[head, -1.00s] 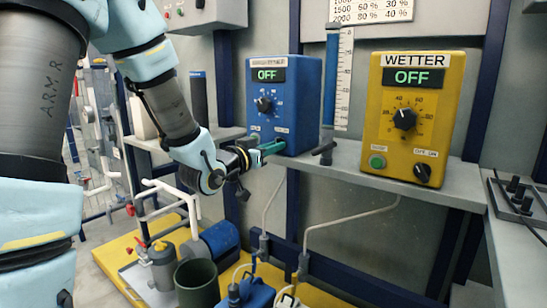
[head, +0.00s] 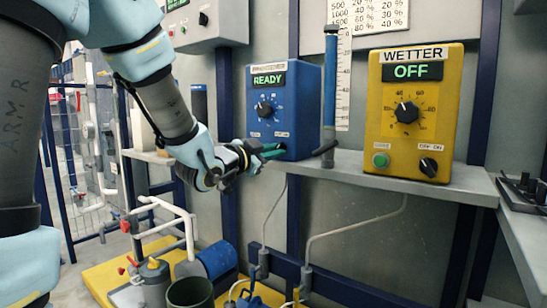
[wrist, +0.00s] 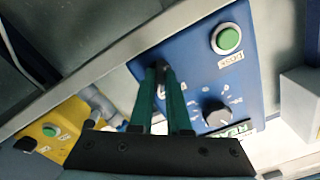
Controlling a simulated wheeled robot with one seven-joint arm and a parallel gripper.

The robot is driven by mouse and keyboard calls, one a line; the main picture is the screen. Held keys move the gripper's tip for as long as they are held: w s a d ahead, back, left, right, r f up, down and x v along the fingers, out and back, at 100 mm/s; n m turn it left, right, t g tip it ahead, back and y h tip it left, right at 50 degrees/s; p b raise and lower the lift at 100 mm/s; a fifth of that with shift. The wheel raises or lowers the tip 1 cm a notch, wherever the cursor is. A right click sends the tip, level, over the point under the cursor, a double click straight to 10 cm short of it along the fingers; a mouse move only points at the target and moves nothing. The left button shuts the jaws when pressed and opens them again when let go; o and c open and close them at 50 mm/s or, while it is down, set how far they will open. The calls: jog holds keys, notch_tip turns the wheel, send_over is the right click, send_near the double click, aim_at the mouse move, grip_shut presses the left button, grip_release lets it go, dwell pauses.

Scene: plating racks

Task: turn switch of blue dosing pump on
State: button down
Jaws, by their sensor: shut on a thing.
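The blue dosing pump (head: 307,105) stands on the grey shelf, and its display (head: 269,79) reads READY. In the wrist view the pump (wrist: 195,62) appears upside down, with its dial (wrist: 214,114) and green button (wrist: 228,39). My gripper (head: 274,151) is at the lower right of the pump's front. In the wrist view its green fingers (wrist: 162,76) are shut on the pump's small dark switch (wrist: 158,64). The fingertips mostly hide the switch, so its exact angle cannot be told.
A yellow WETTER pump (head: 415,125) stands to the right on the same shelf (head: 365,172), its display reading OFF. A blue-topped tube (head: 331,90) with a black valve stands between the pumps. A dark green bucket (head: 190,293) and pipes are below.

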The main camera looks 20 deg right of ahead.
dwell(0.5)
jog(key=c, duration=0.9)
grip_release()
jog(key=v, duration=1.1)
jog(key=shift+w, duration=0.1)
